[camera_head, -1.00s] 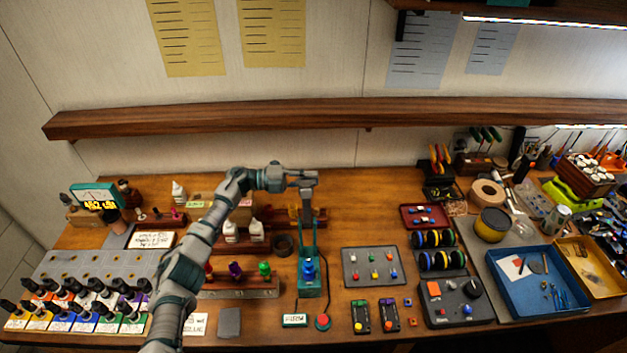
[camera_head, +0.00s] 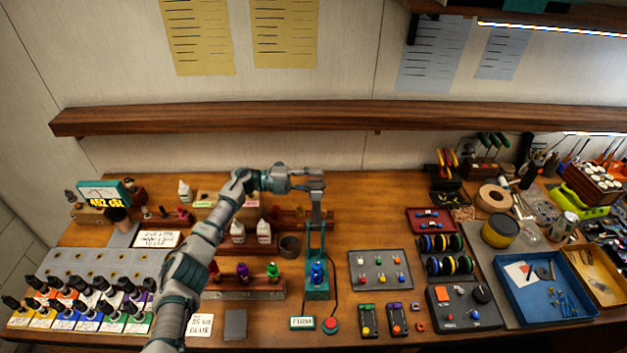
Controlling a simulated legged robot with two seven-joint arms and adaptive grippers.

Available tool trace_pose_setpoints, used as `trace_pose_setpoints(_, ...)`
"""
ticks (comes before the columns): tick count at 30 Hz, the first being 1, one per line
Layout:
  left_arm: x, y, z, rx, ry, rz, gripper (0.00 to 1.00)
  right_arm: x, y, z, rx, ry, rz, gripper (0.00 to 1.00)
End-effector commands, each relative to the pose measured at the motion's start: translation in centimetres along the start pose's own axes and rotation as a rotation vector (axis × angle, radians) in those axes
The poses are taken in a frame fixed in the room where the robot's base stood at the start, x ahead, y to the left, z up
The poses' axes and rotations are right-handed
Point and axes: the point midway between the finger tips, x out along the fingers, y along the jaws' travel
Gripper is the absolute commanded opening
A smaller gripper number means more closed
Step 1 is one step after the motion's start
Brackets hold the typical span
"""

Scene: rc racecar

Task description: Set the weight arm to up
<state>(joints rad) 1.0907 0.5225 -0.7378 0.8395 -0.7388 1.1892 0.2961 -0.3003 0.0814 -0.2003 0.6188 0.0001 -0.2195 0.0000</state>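A teal upright stand (camera_head: 317,291) with a blue piece (camera_head: 317,271) on its lower part stands at the middle of the bench. My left arm comes in from the lower left and bends over the bench. My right gripper is not in view.
A red button (camera_head: 330,325) and a small labelled box (camera_head: 302,323) sit in front of the stand. A rack with coloured knobs (camera_head: 243,286) is to its left, a grey panel of buttons (camera_head: 380,271) to its right. A wooden shelf (camera_head: 300,118) crosses the wall behind.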

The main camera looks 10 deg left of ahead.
Motion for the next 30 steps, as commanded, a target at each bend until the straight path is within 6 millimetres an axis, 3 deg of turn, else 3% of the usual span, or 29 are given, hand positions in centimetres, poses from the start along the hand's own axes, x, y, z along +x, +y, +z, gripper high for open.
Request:
trace_pose_setpoints(5, -1.3, 0.0, 0.0, 0.000, -0.002, 0.002, 0.37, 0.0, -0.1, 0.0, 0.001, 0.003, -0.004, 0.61)
trace_pose_setpoints(18, -11.1, 0.3, 0.5, -0.004, -0.006, -0.005, 0.37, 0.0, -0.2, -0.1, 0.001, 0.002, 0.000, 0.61)
trace_pose_setpoints(24, -12.7, 0.3, 0.6, -0.004, -0.002, -0.005, 0.37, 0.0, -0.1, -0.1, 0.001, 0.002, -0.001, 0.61)
trace_pose_setpoints(30, -12.6, 0.3, 0.5, -0.003, -0.002, -0.003, 0.37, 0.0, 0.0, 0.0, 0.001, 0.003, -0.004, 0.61)
